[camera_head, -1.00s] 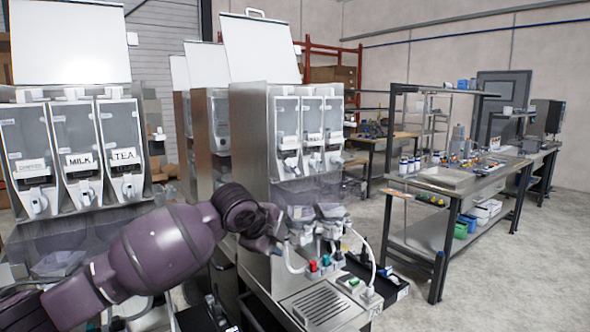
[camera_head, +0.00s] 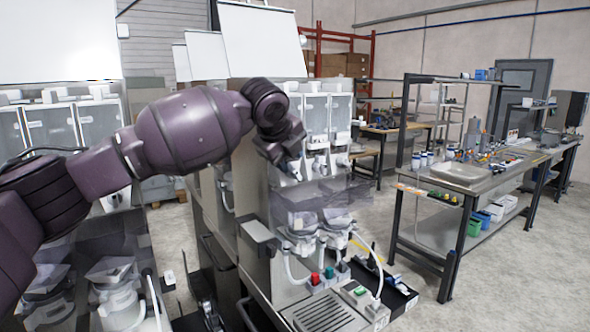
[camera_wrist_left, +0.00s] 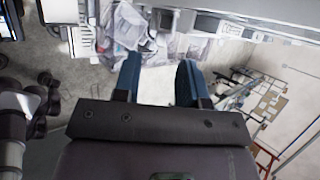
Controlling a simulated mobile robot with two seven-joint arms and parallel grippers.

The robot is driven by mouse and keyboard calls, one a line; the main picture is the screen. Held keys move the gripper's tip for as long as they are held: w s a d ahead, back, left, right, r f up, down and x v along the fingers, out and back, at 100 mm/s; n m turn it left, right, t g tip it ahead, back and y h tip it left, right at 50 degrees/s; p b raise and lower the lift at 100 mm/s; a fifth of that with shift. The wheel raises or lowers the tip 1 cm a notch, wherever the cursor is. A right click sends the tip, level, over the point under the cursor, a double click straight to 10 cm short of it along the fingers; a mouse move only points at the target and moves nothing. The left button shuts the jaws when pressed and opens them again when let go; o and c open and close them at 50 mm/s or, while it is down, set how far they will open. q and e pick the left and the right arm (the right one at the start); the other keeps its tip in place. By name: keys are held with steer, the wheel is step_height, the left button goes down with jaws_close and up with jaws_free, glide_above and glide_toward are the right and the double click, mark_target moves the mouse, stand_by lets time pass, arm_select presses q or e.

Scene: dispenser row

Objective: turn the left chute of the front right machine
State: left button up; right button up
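The front right machine (camera_head: 257,208) is a metal dispenser with a row of clear canisters, white chutes on their fronts and a raised lid. The middle chute (camera_head: 319,166) and right chute (camera_head: 342,160) show. The left chute (camera_head: 294,170) is mostly hidden by my left gripper (camera_head: 285,152), which is at its height in front of the canisters. In the left wrist view the gripper's two blue fingers (camera_wrist_left: 159,80) stand well apart with nothing clearly between them. Blurred white and clear machine parts lie beyond them. Contact cannot be told. My right gripper is not in view.
Clear mixing bowls (camera_head: 318,228), hoses and a drip grille (camera_head: 322,312) sit lower on the machine. Another dispenser (camera_head: 75,125) stands at left, partly behind my arm. A workbench (camera_head: 470,175) stands at right. Floor between is free.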

mark_target(294, 171)
arm_select(q)
steer(key=shift+p+x, duration=0.45)
steer(key=shift+x, duration=2.6)
steer(key=shift+c, duration=0.4)
steer(key=c, duration=0.5)
